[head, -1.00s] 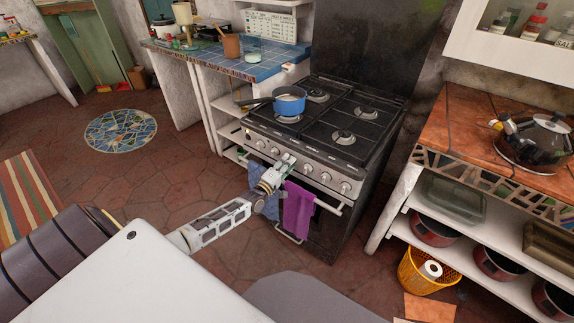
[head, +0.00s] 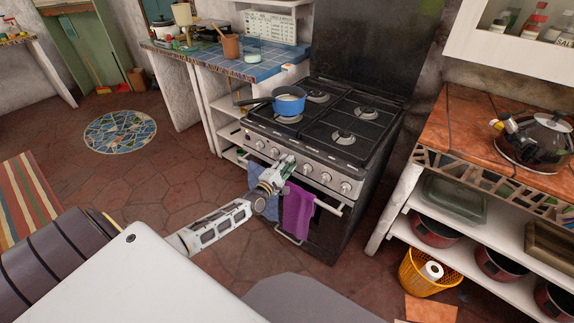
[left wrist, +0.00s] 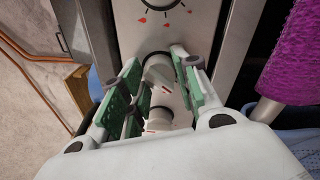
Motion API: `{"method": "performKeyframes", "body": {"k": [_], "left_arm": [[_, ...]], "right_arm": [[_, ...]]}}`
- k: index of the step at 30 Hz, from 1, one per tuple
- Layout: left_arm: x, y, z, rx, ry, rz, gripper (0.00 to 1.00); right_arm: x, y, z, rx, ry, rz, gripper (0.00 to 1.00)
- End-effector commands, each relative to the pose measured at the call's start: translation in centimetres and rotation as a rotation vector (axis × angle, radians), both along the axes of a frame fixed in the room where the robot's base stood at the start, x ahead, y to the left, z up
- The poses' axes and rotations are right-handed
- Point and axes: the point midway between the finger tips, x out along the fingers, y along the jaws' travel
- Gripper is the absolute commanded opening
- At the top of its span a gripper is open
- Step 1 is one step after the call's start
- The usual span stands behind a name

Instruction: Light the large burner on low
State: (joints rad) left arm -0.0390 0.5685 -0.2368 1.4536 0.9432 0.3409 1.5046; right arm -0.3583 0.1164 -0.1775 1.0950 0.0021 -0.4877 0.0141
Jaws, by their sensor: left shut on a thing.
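The black gas stove (head: 345,110) has several burners on top and a row of pale knobs on its steel front panel. My left gripper (head: 288,160) is at the middle of this panel, shut on a stove knob (left wrist: 158,72). In the left wrist view its green-padded fingers (left wrist: 158,88) stand on either side of the knob, which has a small red mark. The fingers partly hide the knob in the head view. The front right burner (head: 343,137) is bare, and no flame shows on it. I cannot tell which burner is largest. My right gripper is not in view.
A blue pan (head: 289,101) sits on the front left burner. A purple towel (head: 298,210) and a blue towel hang from the oven handle just below my gripper. A tiled counter (head: 455,120) with a black kettle (head: 540,140) stands to the right.

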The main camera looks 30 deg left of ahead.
Motion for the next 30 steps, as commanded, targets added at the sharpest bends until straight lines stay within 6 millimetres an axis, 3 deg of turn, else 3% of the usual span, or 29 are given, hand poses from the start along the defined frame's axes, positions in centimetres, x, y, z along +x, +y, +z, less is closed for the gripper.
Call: {"method": "performKeyframes", "body": {"k": [5,6,10,30], "left_arm": [[0.0,0.2,-0.1,-0.001,0.001,0.003,0.07],[0.0,0.2,-0.1,-0.001,0.001,0.003,0.36],[0.0,0.1,0.0,0.0,0.001,0.002,0.53],[-1.0,0.1,-0.1,0.0,0.0,0.001,0.54]], "right_arm": [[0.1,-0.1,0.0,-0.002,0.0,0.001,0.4],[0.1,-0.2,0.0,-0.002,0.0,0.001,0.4],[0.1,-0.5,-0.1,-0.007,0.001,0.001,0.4],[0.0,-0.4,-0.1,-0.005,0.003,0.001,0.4]]}}
